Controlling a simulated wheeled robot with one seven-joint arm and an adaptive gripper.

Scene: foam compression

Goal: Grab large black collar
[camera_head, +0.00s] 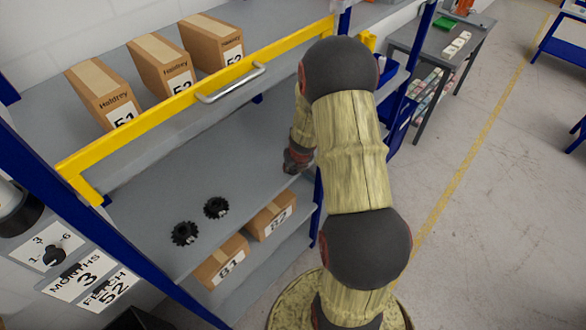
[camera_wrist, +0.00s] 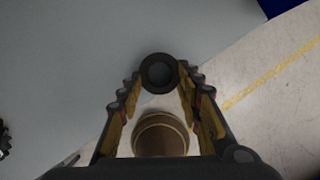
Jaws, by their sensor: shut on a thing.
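The large black collar (camera_wrist: 146,74) is a dark round ring with an open hole, seen in the wrist view between the fingertips. My gripper (camera_wrist: 160,76) is shut on it, with one finger on each side. The collar is near the edge of a grey shelf; I cannot tell whether it touches the surface. In the head view my gripper (camera_head: 297,160) is at the right end of the middle shelf, partly behind my arm. The collar cannot be made out there.
Two black gears (camera_head: 185,233) (camera_head: 216,207) lie on the middle grey shelf (camera_head: 150,205). Boxes (camera_head: 221,262) (camera_head: 270,215) stand below, and several boxes (camera_head: 164,66) above. A yellow rail (camera_head: 180,100) with a handle (camera_head: 231,83) crosses above my gripper. A blue post (camera_head: 318,205) stands close by.

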